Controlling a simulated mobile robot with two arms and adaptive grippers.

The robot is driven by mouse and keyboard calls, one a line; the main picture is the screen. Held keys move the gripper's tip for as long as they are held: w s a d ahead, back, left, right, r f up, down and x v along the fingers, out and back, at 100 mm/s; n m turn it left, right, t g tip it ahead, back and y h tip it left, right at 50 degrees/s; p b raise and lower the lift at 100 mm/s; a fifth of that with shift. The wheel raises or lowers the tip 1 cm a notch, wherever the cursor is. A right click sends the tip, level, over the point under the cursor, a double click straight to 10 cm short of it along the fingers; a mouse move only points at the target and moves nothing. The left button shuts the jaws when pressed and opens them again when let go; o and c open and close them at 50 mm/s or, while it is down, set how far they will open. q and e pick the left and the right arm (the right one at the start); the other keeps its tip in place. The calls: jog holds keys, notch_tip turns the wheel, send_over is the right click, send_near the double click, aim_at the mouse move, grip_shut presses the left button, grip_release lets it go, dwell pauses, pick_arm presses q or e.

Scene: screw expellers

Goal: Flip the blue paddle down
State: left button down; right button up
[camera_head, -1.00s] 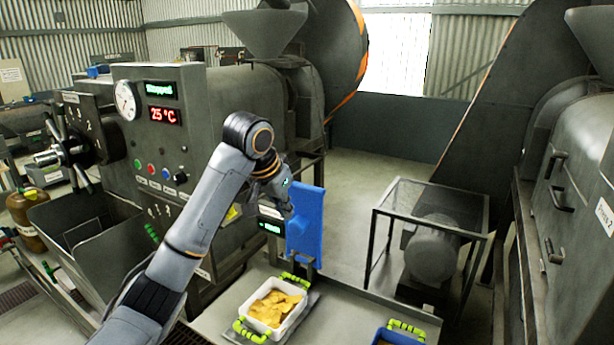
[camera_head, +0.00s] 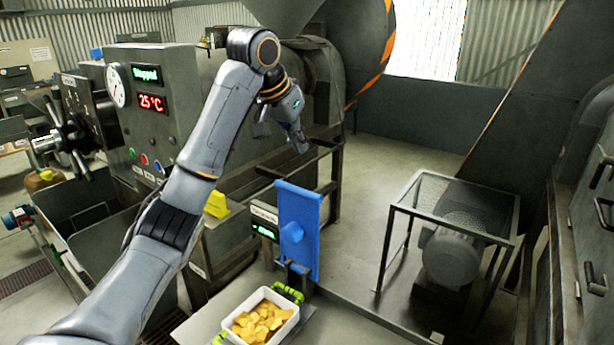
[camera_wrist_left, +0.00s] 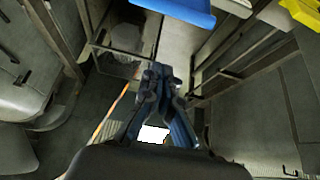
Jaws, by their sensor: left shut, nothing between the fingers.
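The blue paddle (camera_head: 299,222) stands upright beside a small green-lit display (camera_head: 265,231), above the white tray. Its edge also shows at the top of the left wrist view (camera_wrist_left: 178,10). My left gripper (camera_head: 301,146) is above the paddle and apart from it, pointing down and to the right. In the left wrist view its fingers (camera_wrist_left: 158,72) are together with nothing between them. My right gripper is not in view.
A white tray (camera_head: 235,312) of yellow-orange pieces stands below the paddle. A grey control panel (camera_head: 150,110) reads "Stopped" and 25 °C. A caged motor (camera_head: 452,255) stands on the right. Floor (camera_head: 385,165) is clear behind the paddle.

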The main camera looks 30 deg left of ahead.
pick_arm(q)
jog(key=a+p+x, duration=0.1)
jog(key=p+x, duration=0.3)
jog(key=x, duration=0.5)
jog(key=s, duration=0.1)
jog(key=s+f+p, duration=0.1)
jog(key=s, duration=0.2)
jog(key=shift+d+f, duration=0.2)
jog(key=shift+d, duration=0.05)
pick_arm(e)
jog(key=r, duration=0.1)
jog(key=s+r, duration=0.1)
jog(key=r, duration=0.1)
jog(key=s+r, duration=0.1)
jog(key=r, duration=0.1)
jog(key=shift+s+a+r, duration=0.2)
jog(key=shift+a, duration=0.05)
pick_arm(q)
jog(key=shift+w, duration=0.2)
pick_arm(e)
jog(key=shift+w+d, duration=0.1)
pick_arm(q)
jog(key=shift+f, duration=0.1)
